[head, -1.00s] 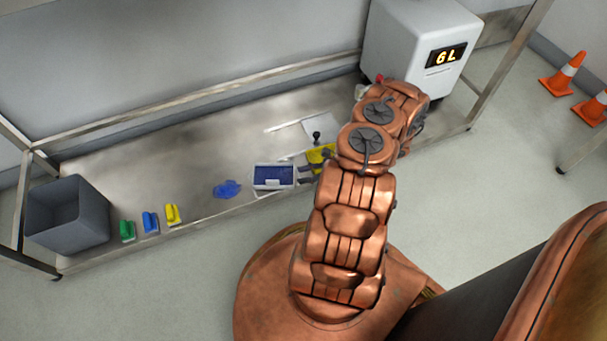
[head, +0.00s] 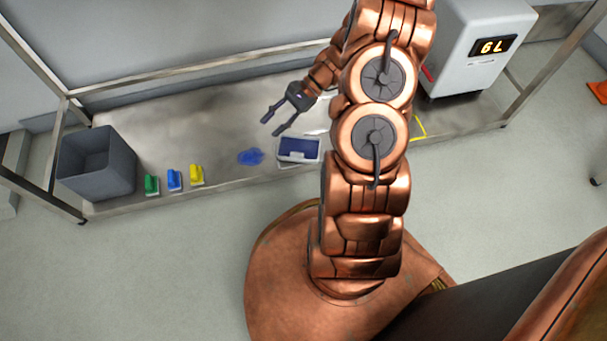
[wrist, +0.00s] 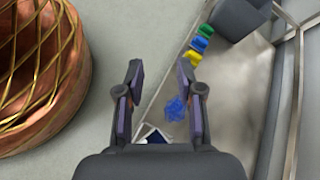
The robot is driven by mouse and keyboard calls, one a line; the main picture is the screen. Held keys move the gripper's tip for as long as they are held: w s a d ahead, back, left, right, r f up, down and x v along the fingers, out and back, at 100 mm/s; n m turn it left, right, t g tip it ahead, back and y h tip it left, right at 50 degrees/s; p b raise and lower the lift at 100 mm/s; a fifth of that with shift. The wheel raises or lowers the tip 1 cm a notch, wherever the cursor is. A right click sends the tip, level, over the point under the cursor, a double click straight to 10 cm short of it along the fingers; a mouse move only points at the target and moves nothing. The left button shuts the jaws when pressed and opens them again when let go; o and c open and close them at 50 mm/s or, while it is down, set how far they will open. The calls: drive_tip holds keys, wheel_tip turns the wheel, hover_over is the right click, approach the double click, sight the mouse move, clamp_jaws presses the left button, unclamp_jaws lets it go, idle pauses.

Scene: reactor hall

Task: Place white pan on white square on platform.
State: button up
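A white, shallow rectangular pan (head: 298,161) with a dark blue inside lies at the front edge of the metal platform (head: 215,125), partly behind my arm. Its white rim also shows at the bottom of the wrist view (wrist: 145,129), largely hidden by my gripper. My gripper (head: 271,127) is open and empty, above the platform, up and left of the pan. In the wrist view its two fingers (wrist: 160,75) are well apart with nothing between them. A pale strip shows beside my arm above the pan; I cannot tell whether it is the white square.
A blue irregular patch (head: 250,157) lies left of the pan. Yellow (head: 197,175), blue (head: 174,180) and green (head: 152,185) small items stand by a grey bin (head: 97,163). A white machine reading "6L" (head: 470,50) stands right. Metal rails frame the platform.

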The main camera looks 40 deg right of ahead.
drive_tip(key=s+a+r+n+g+h, duration=0.5)
drive_tip(key=s+a+r+n, duration=0.4)
drive_tip(key=s+a+r, duration=0.3)
drive_tip(key=s+d+r+n+h, duration=0.1)
drive_tip(key=s+r+n+h, duration=0.2)
drive_tip(key=s, duration=0.4)
drive_tip(key=s+d+r+n+h, duration=0.1)
drive_tip(key=s+r+n+h, duration=0.2)
drive_tip(key=s, duration=0.3)
drive_tip(key=shift+s+r+h, duration=0.25)
drive_tip(key=shift+s+h, duration=0.1)
drive_tip(key=shift+h, duration=0.05)
drive_tip(key=shift+r+t, duration=0.1)
drive_tip(key=shift+t, duration=0.2)
